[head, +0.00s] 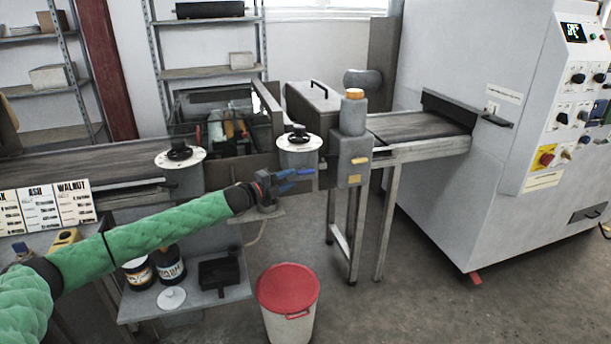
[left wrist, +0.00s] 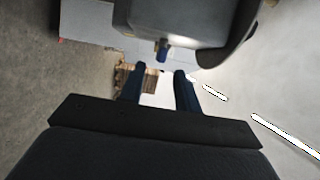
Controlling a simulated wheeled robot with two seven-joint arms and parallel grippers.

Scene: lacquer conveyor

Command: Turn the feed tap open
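A small blue tap-like piece (left wrist: 162,50) sticks out below a grey rounded body (left wrist: 178,20) in the left wrist view. I take it for the feed tap, but its full shape is not clear. My left gripper (left wrist: 160,69) has its two dark blue fingers apart, with nothing between them. The blue piece lies just beyond the fingertips, roughly in line with the gap. In the head view my left gripper (head: 303,178) is beside the conveyor, below a white-rimmed pot with a black knob (head: 299,140). The tap cannot be told apart from the blue fingers there. My right gripper is not in view.
A grey post unit with an orange cap (head: 353,120) stands right of my left gripper. A red-lidded bin (head: 288,290) stands on the floor below. A low shelf (head: 205,300) holds cans. A large grey machine (head: 450,200) fills the right.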

